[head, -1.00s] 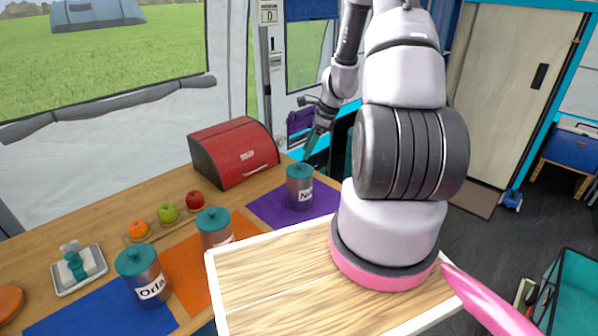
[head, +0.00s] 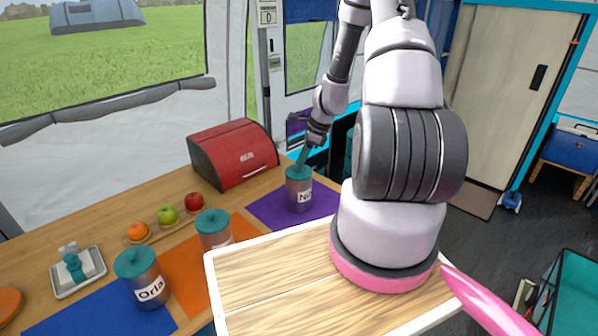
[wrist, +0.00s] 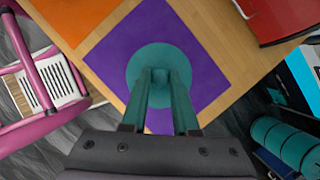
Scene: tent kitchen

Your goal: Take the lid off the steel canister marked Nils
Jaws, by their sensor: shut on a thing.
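The steel canister marked Nils (head: 300,198) stands upright on the purple mat (head: 262,212), its label partly readable. Its round teal lid (head: 291,173) sits on top, with no clear gap visible between lid and body. In the wrist view, the lid (wrist: 161,52) lies straight under my gripper and hides the canister body. My gripper (wrist: 161,76) has its teal fingers shut on the lid's knob, which the fingers mostly hide. In the head view, my gripper (head: 301,164) comes down onto the lid from above.
A canister marked Orla (head: 150,288) stands on the blue mat, and another teal-lidded canister (head: 214,235) on the orange mat. A red bread box (head: 233,155) stands behind left of the Nils canister. Fruit (head: 167,214) and a small tray (head: 78,273) lie further left.

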